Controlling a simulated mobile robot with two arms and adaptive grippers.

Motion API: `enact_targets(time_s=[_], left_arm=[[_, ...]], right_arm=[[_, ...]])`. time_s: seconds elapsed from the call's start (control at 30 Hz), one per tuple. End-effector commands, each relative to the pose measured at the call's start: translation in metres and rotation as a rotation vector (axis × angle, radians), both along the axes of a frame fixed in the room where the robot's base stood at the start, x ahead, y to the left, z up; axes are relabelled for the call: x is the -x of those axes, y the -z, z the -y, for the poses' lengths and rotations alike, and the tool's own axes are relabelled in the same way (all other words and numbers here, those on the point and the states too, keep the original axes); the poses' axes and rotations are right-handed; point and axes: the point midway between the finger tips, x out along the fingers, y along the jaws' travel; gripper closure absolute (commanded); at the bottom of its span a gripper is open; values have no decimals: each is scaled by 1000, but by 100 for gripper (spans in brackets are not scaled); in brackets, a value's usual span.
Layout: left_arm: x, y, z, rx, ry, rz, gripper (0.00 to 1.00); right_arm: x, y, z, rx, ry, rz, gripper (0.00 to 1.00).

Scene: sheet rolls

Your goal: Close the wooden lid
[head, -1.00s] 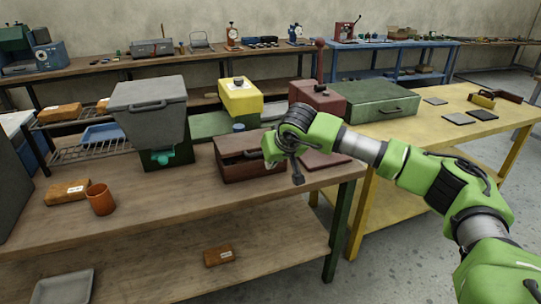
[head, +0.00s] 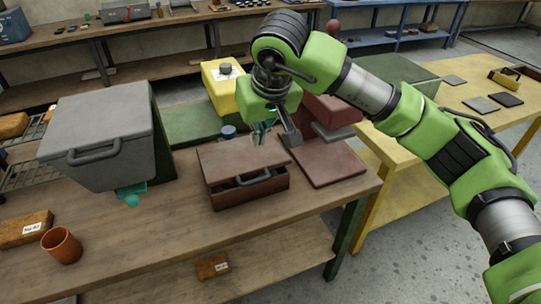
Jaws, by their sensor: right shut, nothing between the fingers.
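The wooden lid (head: 238,157) is the reddish-brown top of a small box (head: 235,197) on the brown bench in the head view. The lid slopes over the box, and a dark gap shows between its front edge and the box front. A dark handle (head: 262,182) is at the front. My right gripper (head: 291,136) is above and just behind the right back corner of the lid, apart from it as far as I can see. Its fingers are shut and empty, pointing down. My left gripper is not in view.
A flat maroon panel (head: 328,163) lies right of the box, with a maroon machine (head: 325,112) behind it. A large grey lidded bin (head: 97,130) stands left. An orange cup (head: 62,246) is at the front left. Bare bench lies in front of the box.

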Motion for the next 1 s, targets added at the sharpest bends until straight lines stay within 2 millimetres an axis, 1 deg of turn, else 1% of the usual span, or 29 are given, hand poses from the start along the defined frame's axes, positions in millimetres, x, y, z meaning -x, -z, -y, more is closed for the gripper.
enact_targets(time_s=[0.03,0.17,0.2,0.3,0.4,0.5,0.6,0.7,0.83,1.0], left_arm=[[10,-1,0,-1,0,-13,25],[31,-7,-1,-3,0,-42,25],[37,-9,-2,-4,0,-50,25],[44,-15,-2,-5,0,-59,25],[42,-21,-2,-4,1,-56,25],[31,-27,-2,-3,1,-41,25],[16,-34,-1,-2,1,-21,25],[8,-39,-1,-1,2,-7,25],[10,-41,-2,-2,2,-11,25],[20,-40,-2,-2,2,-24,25]], right_arm=[[-1,5,-1,1,1,-6,100],[-9,24,-3,0,2,-7,100],[-12,31,-4,0,1,-9,100],[-20,51,-7,0,2,-8,100],[-29,71,-9,0,3,-8,100],[-36,90,-12,0,3,-8,100],[-30,104,-10,0,1,-5,100],[-27,115,-8,-1,1,-3,100],[-24,123,-7,0,1,-2,100],[-23,126,-7,0,1,0,100]])
